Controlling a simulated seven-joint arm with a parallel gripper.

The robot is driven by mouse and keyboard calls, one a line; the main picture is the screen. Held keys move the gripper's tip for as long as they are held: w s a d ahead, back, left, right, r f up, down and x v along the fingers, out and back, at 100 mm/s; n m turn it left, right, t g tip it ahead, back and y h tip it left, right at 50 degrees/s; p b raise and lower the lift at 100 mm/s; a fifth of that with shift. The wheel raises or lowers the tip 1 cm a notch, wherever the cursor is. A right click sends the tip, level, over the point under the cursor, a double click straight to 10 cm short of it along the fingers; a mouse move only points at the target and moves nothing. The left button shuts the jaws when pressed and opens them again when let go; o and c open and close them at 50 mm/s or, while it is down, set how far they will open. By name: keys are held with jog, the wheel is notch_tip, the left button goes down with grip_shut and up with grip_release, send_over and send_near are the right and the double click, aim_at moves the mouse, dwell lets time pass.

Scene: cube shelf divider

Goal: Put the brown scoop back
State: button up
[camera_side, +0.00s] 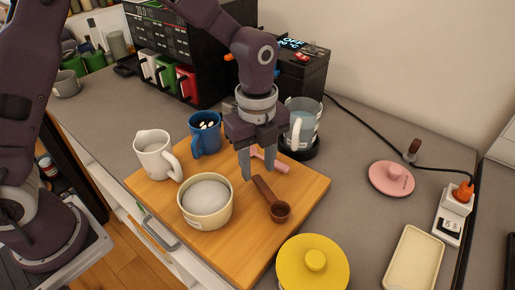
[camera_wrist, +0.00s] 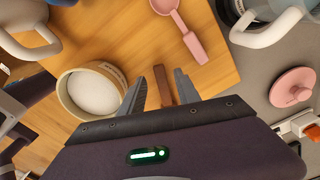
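The brown scoop (camera_side: 269,195) lies on the wooden board (camera_side: 237,248), its round bowl towards the front and its handle pointing back to my gripper. My gripper (camera_side: 256,173) is open and points down at the handle end. In the wrist view, part of the scoop's brown handle (camera_wrist: 162,86) shows between the two fingers of my gripper (camera_wrist: 168,70), and its bowl is hidden. The fingers appear apart from the handle; their exact height above it is hard to tell. A cream tub (camera_side: 205,203) filled with pale powder stands left of the scoop.
A pink scoop (camera_side: 275,165) lies just behind the fingers. A white pitcher (camera_side: 154,155) and blue mug (camera_side: 205,136) stand on the board's left side. A glass jug (camera_side: 303,124) stands behind right. A yellow lid (camera_side: 314,265) is in front. The counter right of the board is partly clear.

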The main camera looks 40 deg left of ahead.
notch_tip(320, 180, up, 10)
jog(key=shift+a, duration=0.15)
jog(key=s+a+r+n+t, duration=0.3)
jog(key=s+a+r+n, duration=0.6)
jog(key=s+n, duration=0.35)
jog(key=s+a+f+n+t, duration=0.2)
jog(key=s+a+f+n, duration=0.1)
jog(key=s+n, duration=0.5)
jog(key=shift+s+a+f+n+t, duration=0.3)
jog(key=shift+a+n, duration=0.2)
jog(key=shift+n, duration=0.55)
